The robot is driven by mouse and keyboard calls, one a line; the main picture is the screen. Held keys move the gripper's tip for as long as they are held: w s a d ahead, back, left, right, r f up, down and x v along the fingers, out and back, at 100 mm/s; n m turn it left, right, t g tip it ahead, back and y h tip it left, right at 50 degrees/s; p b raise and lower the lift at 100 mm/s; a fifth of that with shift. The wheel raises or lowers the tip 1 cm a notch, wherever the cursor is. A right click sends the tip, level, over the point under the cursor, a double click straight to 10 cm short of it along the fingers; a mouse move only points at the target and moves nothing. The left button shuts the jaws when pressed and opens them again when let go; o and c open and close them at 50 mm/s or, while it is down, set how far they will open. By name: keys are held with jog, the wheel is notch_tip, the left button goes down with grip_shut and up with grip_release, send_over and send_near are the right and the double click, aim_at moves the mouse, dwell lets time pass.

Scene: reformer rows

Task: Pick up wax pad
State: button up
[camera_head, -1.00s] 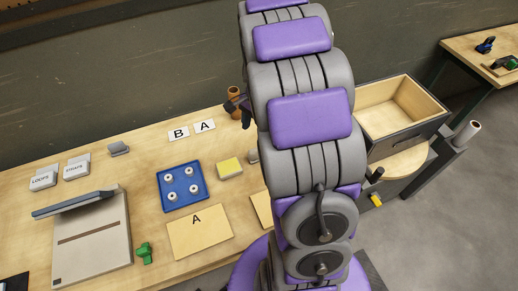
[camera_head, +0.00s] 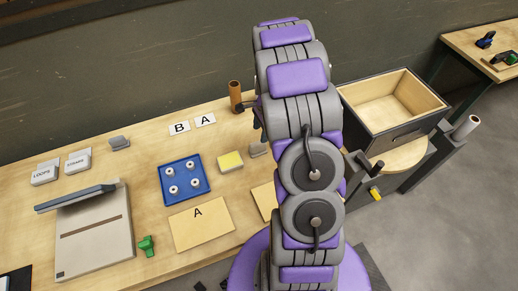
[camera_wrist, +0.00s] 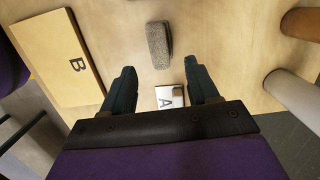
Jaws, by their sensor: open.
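A yellow pad (camera_head: 230,161), which looks like the wax pad, sits on the bench right of the blue tray (camera_head: 184,180). I cannot make it out in the wrist view. In the wrist view my gripper (camera_wrist: 162,78) is open and empty, fingers apart and pointing over the bench. A rough grey block (camera_wrist: 158,45) lies just beyond the fingertips; a grey block also shows beside the yellow pad in the head view (camera_head: 258,149). My arm hides most of the gripper in the head view.
Board A (camera_head: 202,222) lies in front of the tray; board B (camera_wrist: 62,58) is left in the wrist view. Card A (camera_wrist: 172,97) shows between the fingers. A brown cylinder (camera_head: 236,97) stands at the back. An empty wooden drawer box (camera_head: 392,107) is at right.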

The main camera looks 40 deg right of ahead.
aim_at(258, 143)
jog(key=f, duration=0.1)
jog(key=a+f, duration=0.1)
jog(key=f, duration=0.1)
jog(key=shift+w+a+f+b, duration=0.1)
jog(key=shift+a+f+b, duration=0.2)
jog(key=shift+f, duration=0.1)
jog(key=shift+d+f, duration=0.3)
jog(key=shift+f, duration=0.2)
notch_tip(258, 143, down, 4)
jog(key=shift+d+r+b, duration=0.1)
jog(key=shift+d+b, duration=0.05)
jog(key=shift+b, duration=0.7)
jog(key=shift+a+f, duration=0.2)
jog(key=shift+f, duration=0.1)
jog(key=shift+a+r, duration=0.1)
jog(key=shift+a, duration=0.3)
jog(key=shift+c, duration=0.2)
jog(key=shift+d, duration=0.4)
jog(key=c, duration=0.8)
jog(key=shift+a, duration=0.2)
jog(key=shift+c, duration=1)
